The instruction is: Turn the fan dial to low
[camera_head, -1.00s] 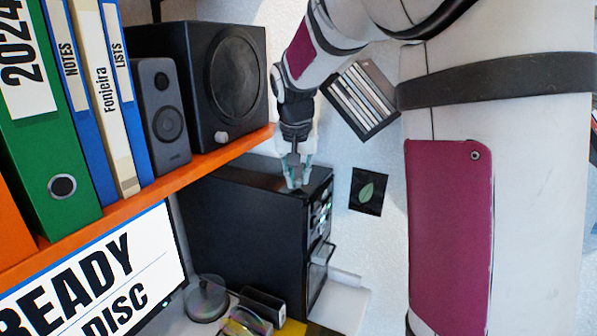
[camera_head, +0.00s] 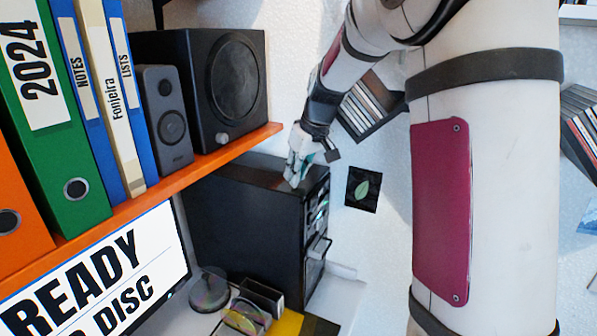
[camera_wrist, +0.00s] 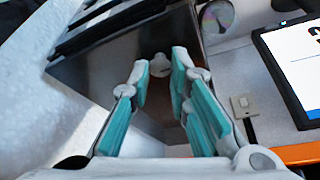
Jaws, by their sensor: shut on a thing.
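The black computer case (camera_head: 245,220) stands under the orange shelf. In the wrist view its dark top (camera_wrist: 108,72) is seen from above. A small pale round dial (camera_wrist: 160,63) is on that top, between my teal-padded fingertips (camera_wrist: 161,76). In the head view my gripper (camera_head: 292,181) reaches down to the top of the case near its front edge, leaning over to the right. It is shut on the dial, with the fingers on either side of it. The dial is hidden by my fingers in the head view, and its pointer or markings cannot be read.
The orange shelf (camera_head: 225,150) holds folders and black speakers (camera_head: 215,85), just left of my gripper. A monitor (camera_head: 110,280) and a clear disc tub (camera_head: 208,290) are below. A disc rack (camera_head: 360,105) and leaf picture (camera_head: 364,189) are on the wall behind.

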